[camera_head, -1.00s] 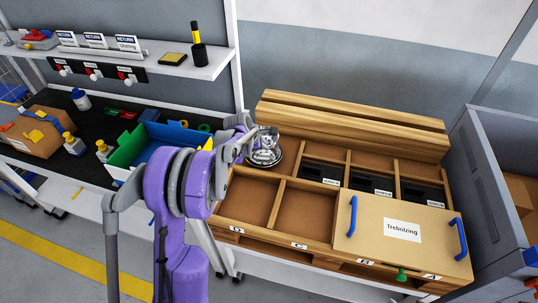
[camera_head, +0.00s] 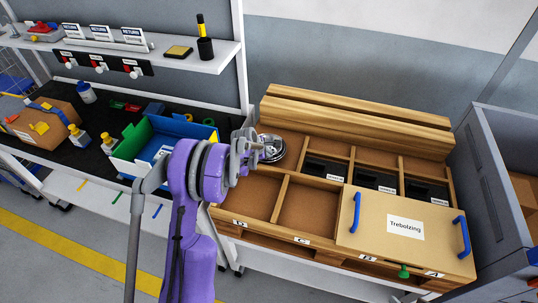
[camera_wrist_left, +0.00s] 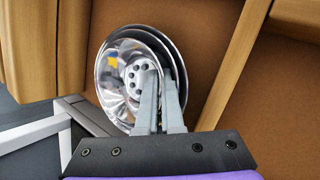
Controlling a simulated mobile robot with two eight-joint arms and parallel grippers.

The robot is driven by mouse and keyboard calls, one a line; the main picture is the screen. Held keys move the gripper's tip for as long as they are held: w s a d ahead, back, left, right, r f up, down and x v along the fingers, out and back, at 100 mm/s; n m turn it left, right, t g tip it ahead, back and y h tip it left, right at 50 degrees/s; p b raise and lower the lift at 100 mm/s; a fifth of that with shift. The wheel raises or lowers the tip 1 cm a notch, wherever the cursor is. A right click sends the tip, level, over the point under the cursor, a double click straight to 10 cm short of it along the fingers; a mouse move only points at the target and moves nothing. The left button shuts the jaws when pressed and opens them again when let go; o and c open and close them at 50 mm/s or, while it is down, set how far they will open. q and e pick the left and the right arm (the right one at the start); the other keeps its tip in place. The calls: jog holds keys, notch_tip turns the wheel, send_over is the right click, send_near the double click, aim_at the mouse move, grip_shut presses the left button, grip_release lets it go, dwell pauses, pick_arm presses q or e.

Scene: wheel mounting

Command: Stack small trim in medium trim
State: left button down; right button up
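The small trim (camera_wrist_left: 112,80) is a shiny, dish-shaped metal disc with holes around its hub, facing the left wrist camera. Larger shiny rims behind it, apparently the medium trim (camera_wrist_left: 172,50), curve around its top and right side. The discs overlap closely; whether the small one is fully seated cannot be told. My left gripper (camera_wrist_left: 158,92) has its fingers close together at the small trim's near right edge, apparently with the rim between them. In the head view the trims (camera_head: 272,148) show at the back-left compartment of the wooden organizer, with my left gripper (camera_head: 256,148) at their left side.
The wooden organizer (camera_head: 283,198) has empty front compartments and black bins (camera_head: 374,182) behind. A lid marked "Trebolzing" (camera_head: 380,228) covers its front right. A green and blue box (camera_head: 125,165) stands left of my arm. A grey container (camera_head: 495,165) stands at the right.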

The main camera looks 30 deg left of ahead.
pick_arm(q)
jog(key=c, duration=1.1)
grip_release()
jog(key=shift+s+f, duration=0.1)
jog(key=shift+f, duration=0.05)
jog(key=shift+o, duration=0.2)
jog(key=shift+r, duration=0.3)
jog(key=d+v, duration=0.1)
jog(key=v, duration=1.1)
jog(key=s+d+r+m, duration=0.5)
jog(key=s+d+m, duration=0.1)
jog(key=d, duration=0.2)
jog(key=s+d+m, duration=0.5)
jog(key=s+m, duration=0.4)
jog(key=s, duration=0.1)
jog(key=s+d+m+g+y, duration=0.1)
jog(key=s+d+m, duration=0.5)
jog(key=s+m, duration=0.3)
jog(key=s, duration=0.2)
jog(key=shift+s+d, duration=0.25)
jog(key=shift+s, duration=0.1)
